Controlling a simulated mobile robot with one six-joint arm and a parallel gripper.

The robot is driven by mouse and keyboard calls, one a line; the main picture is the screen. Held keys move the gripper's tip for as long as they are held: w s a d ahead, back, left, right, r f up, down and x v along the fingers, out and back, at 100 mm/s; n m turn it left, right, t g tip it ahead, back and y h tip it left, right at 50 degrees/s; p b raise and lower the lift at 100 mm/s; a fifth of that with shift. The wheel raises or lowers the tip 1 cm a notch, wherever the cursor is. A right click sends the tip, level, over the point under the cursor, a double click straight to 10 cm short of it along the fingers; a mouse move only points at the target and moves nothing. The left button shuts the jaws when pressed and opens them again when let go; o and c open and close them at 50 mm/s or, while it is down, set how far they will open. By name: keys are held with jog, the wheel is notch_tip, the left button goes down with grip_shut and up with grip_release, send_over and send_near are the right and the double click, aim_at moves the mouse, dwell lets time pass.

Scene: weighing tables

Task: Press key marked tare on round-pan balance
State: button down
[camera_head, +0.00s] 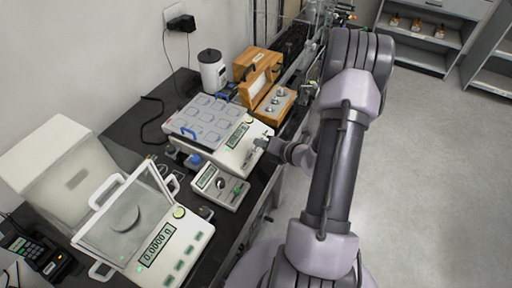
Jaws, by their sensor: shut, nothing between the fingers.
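A white balance (175,258) with a glass draft shield stands at the front left, and a round pan (125,217) shows through its glass. Its display reads about 0.0000, and several green keys lie along its front panel. A second white balance (232,158) with a lit display stands farther back; a clear compartmented tray (205,118) covers its top, so its pan shape is hidden. My gripper (262,144) is shut and empty at the right front edge of this second balance. Key markings are too small to read, and I cannot tell whether the fingertips touch the panel.
A small meter (219,187) with a knob stands between the two balances. Wooden boxes (257,65), a white canister (212,72) and a weight block (274,105) stand behind. A card terminal (40,258) is at far left. Open floor lies right of the bench.

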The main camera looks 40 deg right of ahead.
jog(key=shift+f, duration=0.1)
jog(key=shift+w+f, duration=0.15)
jog(key=shift+f, duration=0.15)
jog(key=shift+a+f+b, duration=0.1)
jog(key=shift+f+b, duration=0.3)
jog(key=shift+b, duration=0.15)
dwell(0.5)
jog(key=shift+r, duration=0.15)
jog(key=shift+r+p, duration=0.65)
jog(key=shift+p, duration=0.1)
jog(key=r+p, duration=0.1)
jog(key=s+r+p, duration=0.1)
jog(key=r, duration=0.1)
jog(key=r+p, duration=0.1)
jog(key=p, duration=0.1)
jog(key=shift+s+d+r, duration=0.3)
jog(key=shift+d+r, duration=0.05)
jog(key=shift+r, duration=0.05)
